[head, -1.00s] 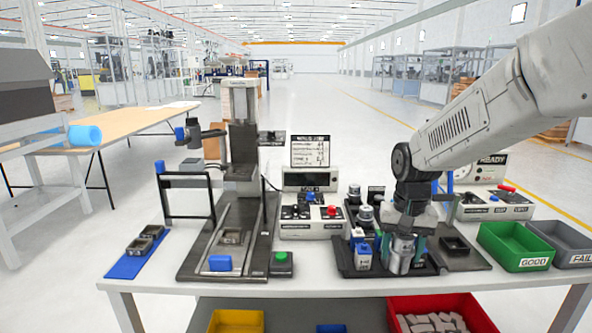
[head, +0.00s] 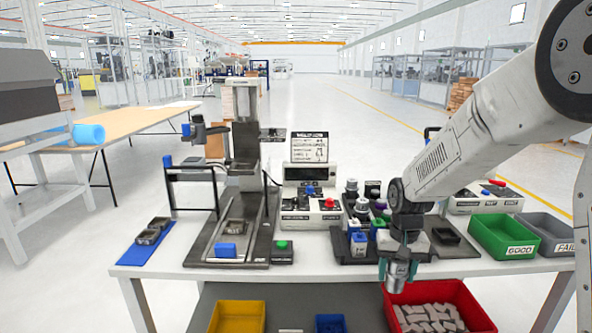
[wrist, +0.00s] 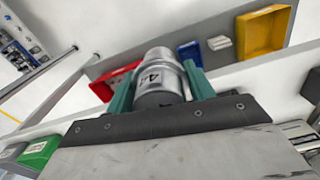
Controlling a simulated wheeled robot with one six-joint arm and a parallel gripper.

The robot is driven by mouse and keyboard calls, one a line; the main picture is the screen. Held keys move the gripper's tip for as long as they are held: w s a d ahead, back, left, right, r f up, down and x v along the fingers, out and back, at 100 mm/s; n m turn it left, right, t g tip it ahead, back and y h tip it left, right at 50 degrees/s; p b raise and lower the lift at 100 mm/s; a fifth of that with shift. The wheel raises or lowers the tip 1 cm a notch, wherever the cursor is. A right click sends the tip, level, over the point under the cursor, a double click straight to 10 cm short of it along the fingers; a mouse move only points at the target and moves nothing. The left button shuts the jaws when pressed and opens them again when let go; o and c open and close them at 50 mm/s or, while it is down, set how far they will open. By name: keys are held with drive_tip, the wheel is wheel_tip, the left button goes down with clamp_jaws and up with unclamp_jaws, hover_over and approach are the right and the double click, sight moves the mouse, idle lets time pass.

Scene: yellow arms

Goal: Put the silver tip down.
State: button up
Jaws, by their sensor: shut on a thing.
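The silver tip (head: 396,278) is a metallic cylinder. It hangs below my gripper (head: 398,268) in the head view, in front of the table's front edge and above the red bin's back part. In the wrist view the silver tip (wrist: 160,72) sits between the two green fingers of my gripper (wrist: 158,88), with a dark marking on its side. My gripper is shut on it. The tip touches nothing else that I can see.
The black tip tray (head: 345,247) with several tips stands on the white table (head: 310,272). Below are a red bin (head: 470,305) with grey pieces, a yellow bin (head: 237,312) and a blue bin (head: 329,323). The green GOOD bin (head: 503,238) and grey FAIL bin (head: 545,233) stand at right.

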wheel_tip(320, 180, down, 14)
drive_tip(key=w+d+n, duration=0.1)
drive_tip(key=d, duration=0.1)
drive_tip(key=shift+f+n, duration=0.2)
drive_tip(key=shift+n, duration=0.1)
drive_tip(key=shift+d, duration=0.15)
